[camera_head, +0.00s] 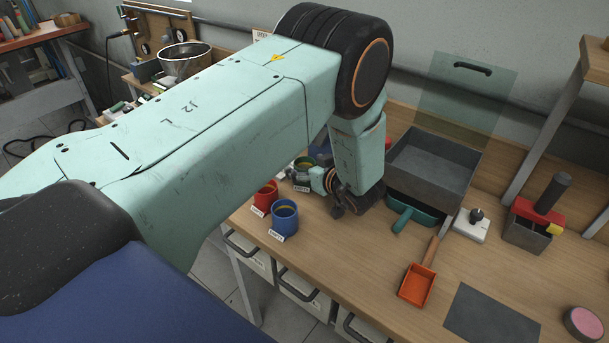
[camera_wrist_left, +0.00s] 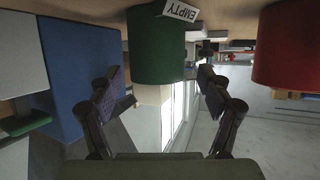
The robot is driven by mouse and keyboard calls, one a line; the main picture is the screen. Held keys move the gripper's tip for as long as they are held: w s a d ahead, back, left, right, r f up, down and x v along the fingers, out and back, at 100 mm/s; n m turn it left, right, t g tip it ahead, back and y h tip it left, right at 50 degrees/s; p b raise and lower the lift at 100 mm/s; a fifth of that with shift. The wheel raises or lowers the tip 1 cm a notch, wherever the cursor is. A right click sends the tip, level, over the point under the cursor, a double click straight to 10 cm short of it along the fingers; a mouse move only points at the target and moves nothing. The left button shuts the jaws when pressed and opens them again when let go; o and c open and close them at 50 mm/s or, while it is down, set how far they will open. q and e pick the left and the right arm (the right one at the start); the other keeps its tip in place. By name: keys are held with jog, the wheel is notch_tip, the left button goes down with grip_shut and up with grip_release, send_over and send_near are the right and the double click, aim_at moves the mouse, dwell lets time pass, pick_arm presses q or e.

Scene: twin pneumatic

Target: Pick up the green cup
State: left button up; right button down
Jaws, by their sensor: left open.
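The green cup (camera_wrist_left: 157,48) appears upside down in the left wrist view, ahead of and between my left gripper's fingertips, with an EMPTY label beside it. In the head view only part of the green cup (camera_head: 305,162) shows, behind the red and blue cups, partly hidden by my arm and gripper. My left gripper (camera_head: 332,187) is low over the bench, to the right of the cups; its open fingers (camera_wrist_left: 162,85) also show in the left wrist view, with nothing between them. My right gripper is in neither view.
A red cup (camera_head: 265,197) and a blue cup (camera_head: 285,216) stand close by near the bench edge. A grey bin (camera_head: 433,165), a teal scoop (camera_head: 415,214) and an orange scoop (camera_head: 417,284) lie to the right. Bare wood lies between the blue cup and orange scoop.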

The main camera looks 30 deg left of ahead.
pick_arm(q)
jog(key=shift+w+a+f, duration=0.3)
jog(key=shift+w+a, duration=0.1)
jog(key=shift+a+f, duration=0.15)
jog(key=shift+a, duration=0.1)
jog(key=shift+c, duration=0.2)
jog(key=shift+d+r, duration=0.2)
jog(key=shift+d, duration=0.05)
jog(key=c, duration=0.6)
jog(key=shift+a+f, duration=0.15)
jog(key=c, duration=0.8)
